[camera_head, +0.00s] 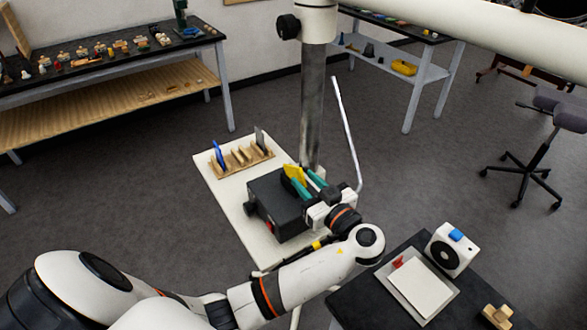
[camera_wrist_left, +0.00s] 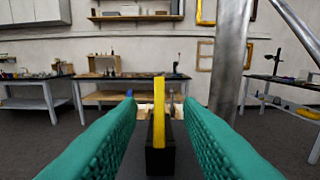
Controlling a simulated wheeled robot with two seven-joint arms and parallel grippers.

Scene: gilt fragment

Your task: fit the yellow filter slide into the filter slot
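The yellow filter slide (camera_head: 293,172) stands upright at the top of a black box-shaped device (camera_head: 268,190) on the white table. In the left wrist view the slide (camera_wrist_left: 159,108) rises edge-on from a black block (camera_wrist_left: 160,155). How deep it sits, and the slot's mouth, cannot be made out. My left gripper (camera_head: 303,178) has green fingers and is at the top of the device. In the wrist view its fingers (camera_wrist_left: 165,105) are spread apart, one on each side of the slide, with a visible gap to both. My right gripper is not in view.
A wooden rack (camera_head: 240,161) with a blue slide (camera_head: 218,154) and a grey slide (camera_head: 259,137) stands behind the device. A grey pole (camera_head: 312,100) and a thin pale rod (camera_head: 347,135) rise close by. A dark table (camera_head: 375,305) holds a white boxy instrument (camera_head: 452,249).

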